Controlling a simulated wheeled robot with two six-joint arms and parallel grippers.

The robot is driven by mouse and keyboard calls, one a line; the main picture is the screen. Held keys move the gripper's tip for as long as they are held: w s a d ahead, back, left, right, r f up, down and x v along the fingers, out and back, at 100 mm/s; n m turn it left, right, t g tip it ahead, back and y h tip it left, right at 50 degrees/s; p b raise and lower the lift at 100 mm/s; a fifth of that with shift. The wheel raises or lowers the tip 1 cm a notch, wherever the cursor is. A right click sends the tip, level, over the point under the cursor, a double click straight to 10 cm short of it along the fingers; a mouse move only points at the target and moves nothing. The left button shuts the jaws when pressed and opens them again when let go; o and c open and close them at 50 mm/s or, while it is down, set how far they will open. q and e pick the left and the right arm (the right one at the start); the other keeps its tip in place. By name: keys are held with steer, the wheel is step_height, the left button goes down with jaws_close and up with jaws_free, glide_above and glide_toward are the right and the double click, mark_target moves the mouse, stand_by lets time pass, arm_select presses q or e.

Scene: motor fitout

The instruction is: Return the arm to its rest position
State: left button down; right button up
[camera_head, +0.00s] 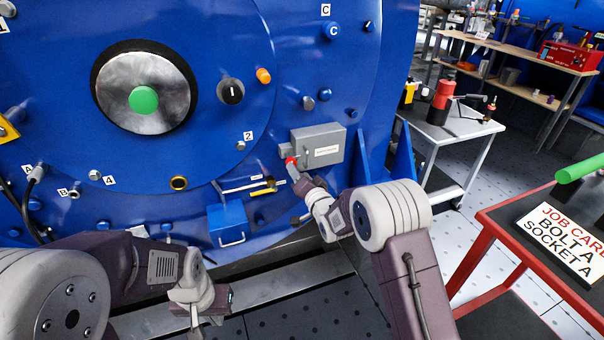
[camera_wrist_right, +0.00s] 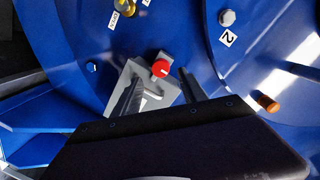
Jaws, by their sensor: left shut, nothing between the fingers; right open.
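My right arm reaches up to the blue motor housing (camera_head: 215,60). My right gripper (camera_head: 297,180) is at the lower left of the grey box (camera_head: 325,145) on the housing, and the arm partly hides its fingers. In the right wrist view the two dark fingers (camera_wrist_right: 163,95) stand apart. The red knob (camera_wrist_right: 160,68) shows just beyond and between their tips, in front of the grey box. I cannot tell whether they touch it. My left gripper (camera_head: 206,318) is shut and empty, pointing down at the bottom of the head view, low in front of the housing.
A blue box (camera_head: 228,222) and a small shelf with a yellow-handled tool (camera_head: 263,187) are on the housing beside my right gripper. A red-framed table (camera_head: 490,225) with a job card (camera_head: 566,240) stands at right. A white cart (camera_head: 450,128) is behind. Floor between is clear.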

steer(key=b+v, duration=0.1)
steer(key=v, duration=0.1)
steer(key=shift+s+d, duration=0.1)
steer(key=shift+s, duration=0.15)
